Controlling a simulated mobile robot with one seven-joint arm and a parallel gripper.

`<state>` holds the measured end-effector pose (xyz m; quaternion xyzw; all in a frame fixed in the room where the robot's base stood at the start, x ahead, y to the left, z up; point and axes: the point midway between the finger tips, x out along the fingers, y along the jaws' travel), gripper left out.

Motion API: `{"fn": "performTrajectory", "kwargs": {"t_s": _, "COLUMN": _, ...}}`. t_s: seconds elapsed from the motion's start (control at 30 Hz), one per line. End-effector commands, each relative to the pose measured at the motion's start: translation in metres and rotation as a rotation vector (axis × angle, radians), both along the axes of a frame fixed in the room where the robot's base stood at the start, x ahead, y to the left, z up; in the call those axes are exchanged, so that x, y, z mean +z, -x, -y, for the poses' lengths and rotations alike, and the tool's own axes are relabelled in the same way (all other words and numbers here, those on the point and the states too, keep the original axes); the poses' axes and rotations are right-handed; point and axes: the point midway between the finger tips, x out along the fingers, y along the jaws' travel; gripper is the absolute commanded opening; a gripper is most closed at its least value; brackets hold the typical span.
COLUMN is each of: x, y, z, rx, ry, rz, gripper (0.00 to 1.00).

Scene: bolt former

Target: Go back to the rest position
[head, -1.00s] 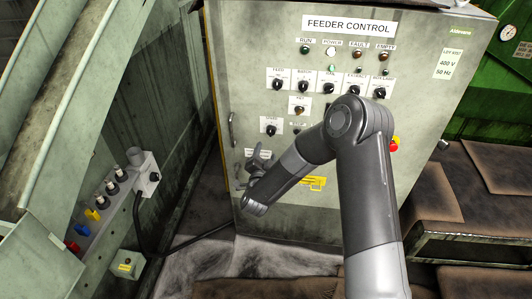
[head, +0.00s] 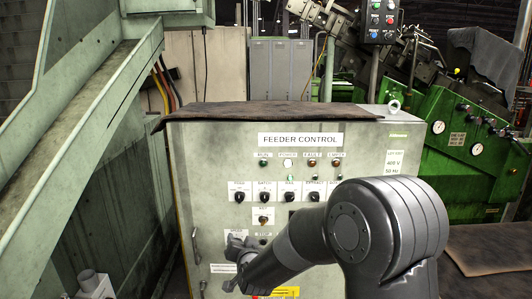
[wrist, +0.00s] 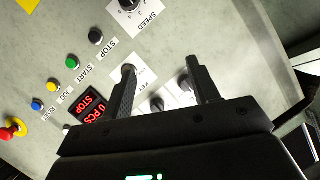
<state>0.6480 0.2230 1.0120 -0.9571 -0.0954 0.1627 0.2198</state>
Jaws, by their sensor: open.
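My gripper (head: 236,258) is in front of the lower left part of the feeder control cabinet (head: 345,133) in the head view. In the wrist view my gripper (wrist: 165,85) has its two dark fingers spread apart with nothing between them. Beyond the fingers is the cabinet panel (wrist: 200,35), with a key switch (wrist: 128,72) by the left finger and other knobs near the right finger. I cannot tell how far the fingertips are from the panel. My arm hides the lower right of the cabinet.
A green sloped chute (head: 85,100) stands at the left. A green machine with gauges (head: 470,150) stands at the right. A brown mat (head: 270,113) lies on the cabinet top. In the wrist view a red emergency stop (wrist: 13,128) and several coloured buttons line the left.

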Motion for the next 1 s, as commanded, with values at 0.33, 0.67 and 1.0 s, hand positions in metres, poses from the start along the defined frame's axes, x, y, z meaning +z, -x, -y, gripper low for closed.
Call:
{"fn": "performTrajectory", "kwargs": {"t_s": 0.33, "x": 0.061, "y": 0.061, "z": 0.059, "rx": 0.063, "ry": 0.213, "rz": -0.159, "gripper": 0.55}}
{"fn": "performTrajectory", "kwargs": {"t_s": 0.67, "x": 0.097, "y": 0.151, "z": 0.126, "rx": 0.07, "ry": 0.373, "rz": -0.349, "gripper": 0.55}}
{"fn": "performTrajectory", "kwargs": {"t_s": 1.0, "x": 0.113, "y": 0.271, "z": 0.191, "rx": 0.059, "ry": 0.467, "rz": -0.568, "gripper": 0.55}}
